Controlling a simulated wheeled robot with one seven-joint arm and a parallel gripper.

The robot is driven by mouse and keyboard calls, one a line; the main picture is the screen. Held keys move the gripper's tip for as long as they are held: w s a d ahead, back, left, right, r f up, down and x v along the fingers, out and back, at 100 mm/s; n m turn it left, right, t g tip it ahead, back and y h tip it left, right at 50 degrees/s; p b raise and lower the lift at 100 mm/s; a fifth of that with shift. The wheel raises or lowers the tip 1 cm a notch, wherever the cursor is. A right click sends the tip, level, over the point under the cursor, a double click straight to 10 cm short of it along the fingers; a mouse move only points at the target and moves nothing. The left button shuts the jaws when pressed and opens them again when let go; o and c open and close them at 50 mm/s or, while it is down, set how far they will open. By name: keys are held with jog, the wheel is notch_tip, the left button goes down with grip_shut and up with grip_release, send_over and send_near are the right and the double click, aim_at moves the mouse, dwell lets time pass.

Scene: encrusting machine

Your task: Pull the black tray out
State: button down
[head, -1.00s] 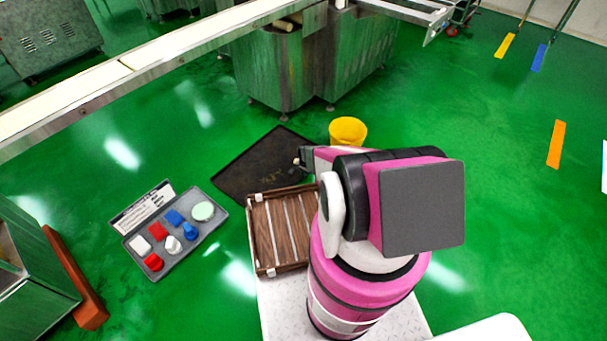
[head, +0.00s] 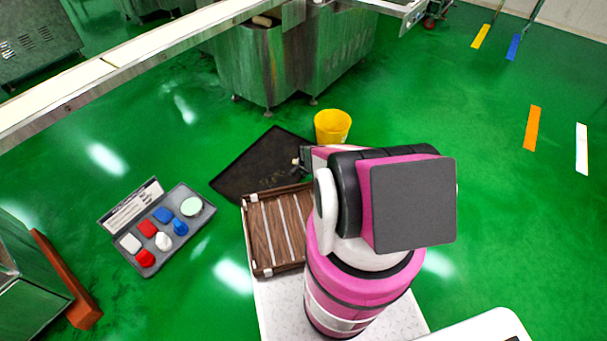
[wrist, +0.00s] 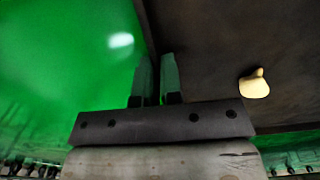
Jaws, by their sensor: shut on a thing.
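The black tray (head: 250,165) is a dark, flat, low-rimmed tray in the head view, in front of the steel machine (head: 290,60). My gripper (head: 302,158) is at the tray's right side, partly hidden behind my arm. In the wrist view the two fingers (wrist: 157,80) stand on either side of the tray's rim (wrist: 150,35), shut on it. The tray's dark floor (wrist: 215,45) fills the right of that view, with a small cream-coloured piece (wrist: 254,86) on it.
A yellow bucket (head: 332,126) stands close behind my gripper. A wooden slatted rack (head: 275,228) is just in front of the tray. An open grey case (head: 180,228) with coloured pieces lies at left.

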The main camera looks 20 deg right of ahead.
jog(key=shift+s+d+f, duration=0.35)
jog(key=shift+s+d, duration=0.05)
jog(key=shift+s, duration=0.2)
jog(key=c, duration=1.2)
grip_release()
notch_tip(320, 180, up, 7)
jog(key=shift+w+r, duration=0.1)
jog(key=shift+w, duration=0.05)
jog(key=shift+w+a+r, duration=0.1)
jog(key=shift+w+r, duration=0.05)
jog(key=shift+r, duration=0.5)
